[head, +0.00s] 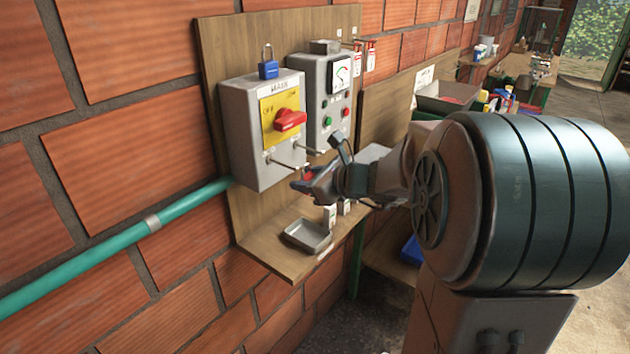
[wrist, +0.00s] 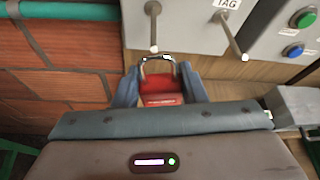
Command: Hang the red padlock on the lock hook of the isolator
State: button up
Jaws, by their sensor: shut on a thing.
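The isolator (head: 248,135) is a grey box on a wooden board, with a yellow plate and a red handle (head: 290,120). Two metal pegs stick out of its lower front. In the wrist view, the left peg (wrist: 153,28) has no readable label, and the right peg (wrist: 232,38) is under a label reading TAG. My gripper (head: 303,184) is shut on the red padlock (wrist: 162,98), just in front of and below the pegs. The padlock is upright, its shackle (wrist: 158,59) on top, close to the left peg's tip; I cannot tell whether they touch.
A blue padlock (head: 268,69) stands on top of the isolator. A grey control box (head: 313,75) with buttons and a gauge is beside it on the right. A small grey tray (head: 307,236) sits on the shelf below. A green pipe (head: 110,247) runs along the brick wall.

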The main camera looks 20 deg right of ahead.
jog(key=shift+a+b+x, duration=0.2)
jog(key=shift+b+x, duration=0.6)
jog(key=shift+x, duration=1.4)
jog(key=shift+r, duration=0.25)
jog(key=o, duration=1.1)
